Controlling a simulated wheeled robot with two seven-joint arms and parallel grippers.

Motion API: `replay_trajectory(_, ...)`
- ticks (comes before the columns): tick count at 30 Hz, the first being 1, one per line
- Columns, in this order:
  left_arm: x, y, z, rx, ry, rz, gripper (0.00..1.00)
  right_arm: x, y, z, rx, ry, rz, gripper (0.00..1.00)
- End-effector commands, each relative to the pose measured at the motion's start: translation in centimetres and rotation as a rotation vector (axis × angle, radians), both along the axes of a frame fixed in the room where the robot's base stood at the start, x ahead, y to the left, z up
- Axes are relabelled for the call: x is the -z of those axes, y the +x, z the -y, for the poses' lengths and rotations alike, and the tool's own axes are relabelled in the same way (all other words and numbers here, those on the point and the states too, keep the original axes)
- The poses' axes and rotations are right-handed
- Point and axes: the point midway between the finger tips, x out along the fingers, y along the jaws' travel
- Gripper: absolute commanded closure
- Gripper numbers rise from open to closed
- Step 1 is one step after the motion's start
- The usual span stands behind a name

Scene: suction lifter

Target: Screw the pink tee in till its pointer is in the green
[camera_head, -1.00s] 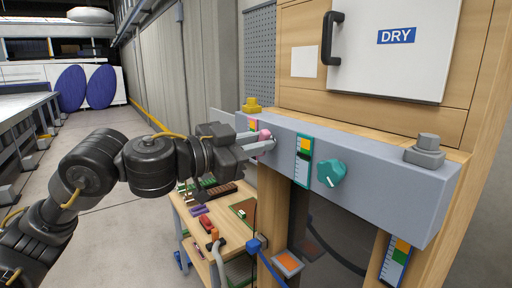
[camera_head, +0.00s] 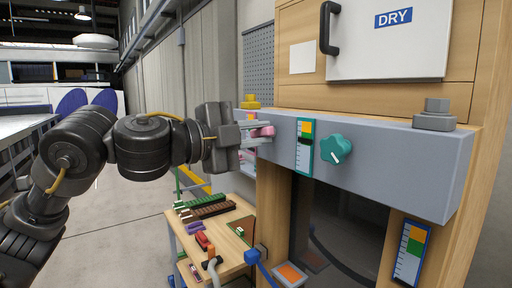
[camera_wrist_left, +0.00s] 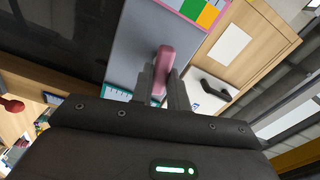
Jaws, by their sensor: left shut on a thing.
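The pink tee (camera_head: 264,131) is on the left part of the grey beam's front. My left gripper (camera_head: 256,138) is at it, with one finger above and one below in the head view. In the left wrist view the tee (camera_wrist_left: 164,62) shows as a pink bar between the two fingertips, and the gripper (camera_wrist_left: 164,84) is shut on it. A pink-edged scale (camera_wrist_left: 205,12) with green and orange fields is beside the tee, cut by the picture's edge. I cannot read the tee's pointer. My right gripper is not in view.
The grey beam (camera_head: 385,150) also carries a teal knob (camera_head: 335,149) with a teal-edged scale (camera_head: 304,146). A low bench (camera_head: 225,240) with small parts is below.

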Motion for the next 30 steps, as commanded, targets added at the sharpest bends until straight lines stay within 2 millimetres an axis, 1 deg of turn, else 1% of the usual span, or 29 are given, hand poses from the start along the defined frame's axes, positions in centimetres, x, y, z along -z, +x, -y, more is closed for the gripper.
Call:
replay_trajectory(1,0.5,0.0,0.0,0.000,0.026,0.037,1.00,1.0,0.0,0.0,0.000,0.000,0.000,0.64)
replay_trajectory(12,0.7,0.0,0.0,0.000,0.232,0.320,1.00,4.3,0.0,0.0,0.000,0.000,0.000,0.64)
replay_trajectory(21,0.8,0.0,0.0,0.000,0.400,0.550,1.00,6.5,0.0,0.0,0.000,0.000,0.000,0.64)
replay_trajectory(30,0.9,0.1,-0.1,0.000,0.569,0.780,1.00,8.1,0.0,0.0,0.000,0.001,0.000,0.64)
